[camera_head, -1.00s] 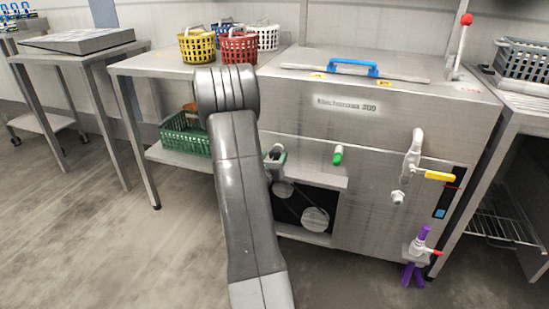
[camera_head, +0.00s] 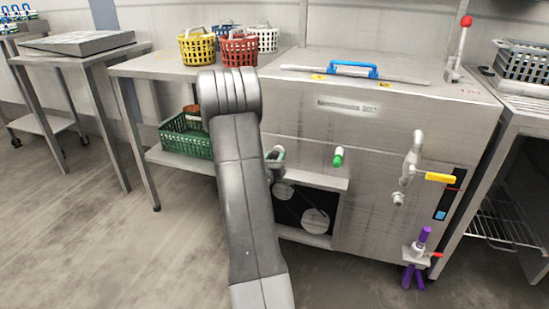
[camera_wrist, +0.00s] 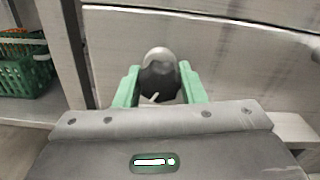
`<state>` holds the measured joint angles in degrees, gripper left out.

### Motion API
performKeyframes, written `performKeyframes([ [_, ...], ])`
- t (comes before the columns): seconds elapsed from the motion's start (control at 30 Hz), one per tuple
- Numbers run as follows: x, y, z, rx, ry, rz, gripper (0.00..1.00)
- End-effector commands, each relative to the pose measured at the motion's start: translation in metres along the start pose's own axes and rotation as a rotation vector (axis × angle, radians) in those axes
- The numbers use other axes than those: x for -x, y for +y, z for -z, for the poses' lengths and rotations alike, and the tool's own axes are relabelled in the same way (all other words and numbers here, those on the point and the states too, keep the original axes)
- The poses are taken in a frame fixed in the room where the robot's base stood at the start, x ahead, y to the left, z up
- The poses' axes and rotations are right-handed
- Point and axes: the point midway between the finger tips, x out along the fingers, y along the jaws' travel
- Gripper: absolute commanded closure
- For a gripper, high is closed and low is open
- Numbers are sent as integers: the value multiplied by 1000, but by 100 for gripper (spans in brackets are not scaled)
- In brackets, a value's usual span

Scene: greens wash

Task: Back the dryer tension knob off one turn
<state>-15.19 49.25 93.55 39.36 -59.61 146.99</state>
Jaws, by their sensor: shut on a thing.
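The dryer tension knob (camera_wrist: 159,72) is a rounded grey and dark knob with a white pointer mark, on the machine's front face. In the wrist view my gripper (camera_wrist: 158,86) has its two green fingers on either side of the knob, shut on it. The mark points toward the lower left. In the head view my gripper (camera_head: 275,155) is partly hidden behind my arm, at the machine's front above the pulley opening, and the knob cannot be made out there.
The steel machine (camera_head: 370,220) carries a green-tipped fitting (camera_head: 338,157), a yellow-handled valve (camera_head: 440,177), a purple-handled valve (camera_head: 424,235) and a red-topped lever (camera_head: 466,20). An opening below shows pulleys (camera_head: 315,220). A green crate (camera_head: 187,138) sits on the left table's lower shelf.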

Motion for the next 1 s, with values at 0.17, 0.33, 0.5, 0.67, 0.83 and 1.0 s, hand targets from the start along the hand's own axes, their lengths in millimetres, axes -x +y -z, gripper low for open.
performKeyframes([
  [0.17, 0, 0, 0, 84, 1, 1, 86],
  [0.33, 0, 0, 0, 218, 1, 1, 86],
  [0.5, 0, 1, 0, 378, 1, 0, 86],
  [0.67, 0, 1, 1, 531, 1, 0, 86],
  [0.83, 0, 1, 1, 692, 1, 0, 86],
  [1.0, 0, 1, 1, 854, 1, 0, 86],
])
